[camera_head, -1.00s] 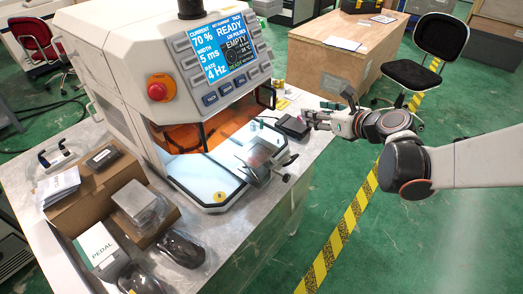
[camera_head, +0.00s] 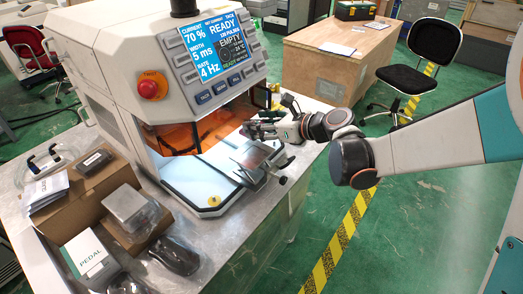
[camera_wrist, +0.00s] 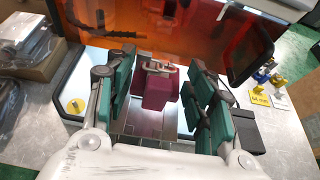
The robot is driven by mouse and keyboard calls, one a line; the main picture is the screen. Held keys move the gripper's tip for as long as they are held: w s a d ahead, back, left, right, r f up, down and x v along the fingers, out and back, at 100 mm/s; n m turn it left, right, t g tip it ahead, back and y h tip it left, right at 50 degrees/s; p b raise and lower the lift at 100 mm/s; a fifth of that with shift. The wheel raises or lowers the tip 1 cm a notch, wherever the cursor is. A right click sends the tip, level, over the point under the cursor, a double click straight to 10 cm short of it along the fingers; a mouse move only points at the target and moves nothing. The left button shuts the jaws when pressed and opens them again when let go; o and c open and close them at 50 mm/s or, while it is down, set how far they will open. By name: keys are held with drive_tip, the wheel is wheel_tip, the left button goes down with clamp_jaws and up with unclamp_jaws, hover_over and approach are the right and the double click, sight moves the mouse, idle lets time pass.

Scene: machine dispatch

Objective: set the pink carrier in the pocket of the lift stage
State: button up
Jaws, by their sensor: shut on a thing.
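The pink carrier (camera_wrist: 156,92) is a magenta block with a pale metal piece on its far top edge. It sits between the fingers of my gripper (camera_wrist: 160,84) in the wrist view, and I take my gripper to be shut on it. In the head view my gripper (camera_head: 252,131) is just above and behind the lift stage (camera_head: 257,155), and the carrier is hard to make out there. The stage is a small metal platform with knobs at the machine's open front. Its pocket is hidden, and I cannot tell whether the carrier touches the stage.
The white machine (camera_head: 110,55) stands behind, with an orange window (camera_wrist: 140,38) close beyond my fingers. Small blue and yellow parts (camera_wrist: 262,88) stand to the right in the wrist view. Boxes (camera_head: 85,200) and a black mouse (camera_head: 175,252) fill the table's left part.

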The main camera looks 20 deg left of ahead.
wheel_tip(320, 180, down, 9)
drive_tip(key=b, duration=0.2)
drive_tip(key=shift+r+b, duration=0.1)
drive_tip(key=shift+b, duration=0.3)
drive_tip(key=o, duration=1.2)
drive_tip(key=shift+r, duration=0.1)
drive_tip(key=s+d+r+n+h+p, duration=0.1)
drive_tip(key=s+d+r+n+h, duration=0.2)
drive_tip(key=s+d+n, duration=0.4)
drive_tip(key=s+d+r+n+t+h+p, duration=0.1)
drive_tip(key=s+d+r+n+h, duration=0.3)
drive_tip(key=d, duration=1.3)
drive_tip(key=s+d+r+n+t+h+p, duration=0.1)
drive_tip(key=s+d+r+n+h, duration=0.3)
drive_tip(key=s+d+n, duration=0.7)
drive_tip(key=shift+s+d+r+h, duration=0.25)
drive_tip(key=shift+s+d+h, duration=0.5)
drive_tip(key=shift+d, duration=0.2)
